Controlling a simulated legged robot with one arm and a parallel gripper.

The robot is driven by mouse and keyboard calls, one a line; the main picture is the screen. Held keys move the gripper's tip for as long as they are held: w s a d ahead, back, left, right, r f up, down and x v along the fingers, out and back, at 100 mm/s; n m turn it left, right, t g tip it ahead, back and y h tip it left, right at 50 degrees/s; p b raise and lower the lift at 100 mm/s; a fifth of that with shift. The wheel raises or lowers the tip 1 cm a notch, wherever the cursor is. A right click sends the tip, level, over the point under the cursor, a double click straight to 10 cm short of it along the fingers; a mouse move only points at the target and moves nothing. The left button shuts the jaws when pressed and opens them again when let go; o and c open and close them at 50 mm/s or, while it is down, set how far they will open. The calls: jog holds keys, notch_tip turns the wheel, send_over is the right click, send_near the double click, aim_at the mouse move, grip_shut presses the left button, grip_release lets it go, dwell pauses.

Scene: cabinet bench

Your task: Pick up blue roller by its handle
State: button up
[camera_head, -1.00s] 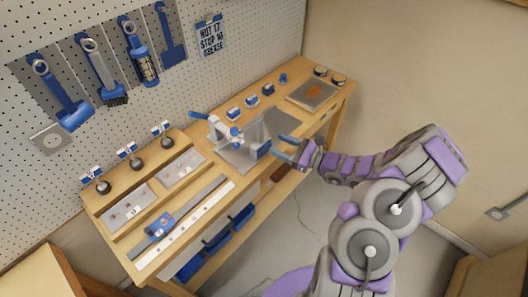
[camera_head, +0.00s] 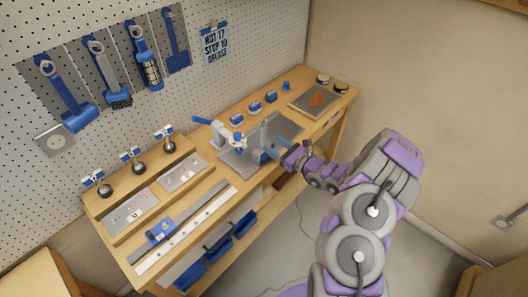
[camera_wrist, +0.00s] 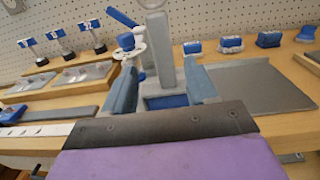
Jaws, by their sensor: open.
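Several tools hang on the pegboard in the head view. The leftmost has a blue handle and a thick blue head (camera_head: 78,120), which looks like the blue roller, but I cannot tell for sure. My gripper (camera_head: 272,149) is far to its right, over the bench beside a grey upright fixture with blue parts (camera_head: 253,143). In the wrist view my gripper (camera_wrist: 163,92) is open, its fingers apart. The grey post and a blue block (camera_wrist: 166,101) show between them; I cannot tell whether they touch. The hanging tools are not in the wrist view.
The wooden bench (camera_head: 213,185) runs along the pegboard. It carries metal plates, small blue blocks (camera_head: 254,107), knobs, a blue-handled lever (camera_head: 203,121) and a grey tray (camera_head: 318,98). Blue bins (camera_head: 217,248) sit below.

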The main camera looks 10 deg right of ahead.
aim_at(266, 138)
jog(key=shift+w+a, duration=0.4)
jog(key=shift+a, duration=0.05)
jog(key=x, duration=0.2)
jog(key=b+x, duration=0.1)
jog(key=x, duration=0.1)
jog(key=shift+w+d+f, duration=0.1)
jog(key=shift+w+d, duration=0.15)
jog(key=shift+d, duration=0.05)
jog(key=shift+w+a, duration=0.35)
jog(key=shift+w, duration=0.05)
jog(key=shift+c, duration=0.3)
grip_shut()
